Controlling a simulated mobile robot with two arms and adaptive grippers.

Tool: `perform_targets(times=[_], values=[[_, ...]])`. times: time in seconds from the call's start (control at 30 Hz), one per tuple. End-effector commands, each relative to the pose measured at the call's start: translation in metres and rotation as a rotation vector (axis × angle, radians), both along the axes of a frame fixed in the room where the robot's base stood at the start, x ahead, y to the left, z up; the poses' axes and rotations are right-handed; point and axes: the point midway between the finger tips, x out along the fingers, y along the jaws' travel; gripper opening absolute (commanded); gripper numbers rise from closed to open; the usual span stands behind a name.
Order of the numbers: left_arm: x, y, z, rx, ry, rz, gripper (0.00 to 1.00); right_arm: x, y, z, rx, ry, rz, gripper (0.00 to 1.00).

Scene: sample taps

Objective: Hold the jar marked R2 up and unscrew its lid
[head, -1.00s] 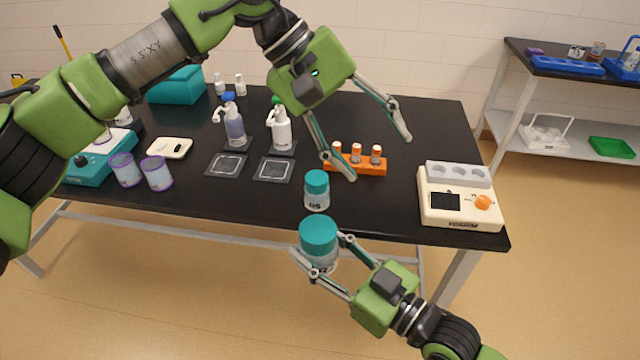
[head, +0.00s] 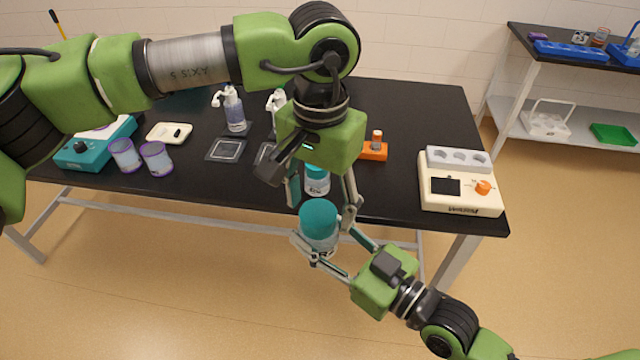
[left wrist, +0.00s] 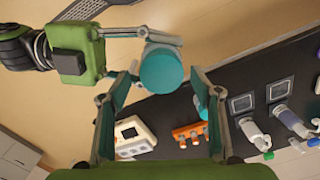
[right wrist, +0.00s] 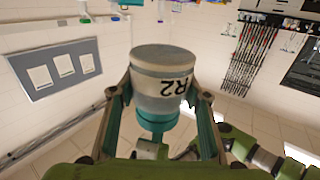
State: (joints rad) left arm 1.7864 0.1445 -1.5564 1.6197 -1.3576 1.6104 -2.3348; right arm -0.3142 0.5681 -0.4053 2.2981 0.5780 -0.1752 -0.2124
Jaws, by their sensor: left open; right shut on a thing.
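The jar marked R2 (right wrist: 165,85) has a clear body with a white label and a teal lid (head: 319,215). My right gripper (head: 322,238) is shut around its body and holds it upright in the air, in front of the table's near edge. The R2 label shows upside down in the right wrist view. My left gripper (head: 321,208) points down just above the jar, open, with its fingers apart on either side of the lid. In the left wrist view the lid (left wrist: 161,69) lies between the fingertips; I cannot tell whether they touch it.
A second teal-lidded jar (head: 317,184) stands on the black table (head: 420,120) close behind, partly hidden by my left gripper. An orange rack (head: 374,151) and a cream device (head: 460,198) stand to the right. Purple-rimmed cups (head: 156,158) and pump bottles (head: 235,110) stand to the left.

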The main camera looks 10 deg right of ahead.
Motion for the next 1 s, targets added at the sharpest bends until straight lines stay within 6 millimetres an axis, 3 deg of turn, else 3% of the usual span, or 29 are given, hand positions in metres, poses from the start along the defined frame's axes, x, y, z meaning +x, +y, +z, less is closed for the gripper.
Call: perform_targets(times=[0.37,0.4,0.53,0.57,0.77,1.0], values=[[0.0000,-0.0002,-0.0089,-0.002,0.000,0.001,0.59,0.0000,0.0000,0.0006,0.001,-0.001,0.000,0.00],[0.0000,-0.0002,-0.0089,-0.002,0.000,0.001,0.56,0.0000,0.0000,0.0006,0.001,-0.001,0.000,0.00],[-0.0001,-0.0004,-0.0088,-0.002,0.000,0.001,0.22,0.0000,0.0000,0.0006,0.001,-0.002,0.000,0.00],[-0.0002,-0.0005,-0.0088,-0.003,0.001,0.001,0.18,0.0000,0.0001,0.0007,0.001,-0.002,0.000,0.00],[-0.0009,-0.0015,-0.0086,-0.006,0.002,0.034,0.18,0.0000,0.0004,0.0009,0.001,-0.002,0.001,0.00],[-0.0005,-0.0027,-0.0084,-0.007,0.003,0.375,0.18,-0.0003,0.0007,0.0010,0.001,-0.002,0.001,0.00]])
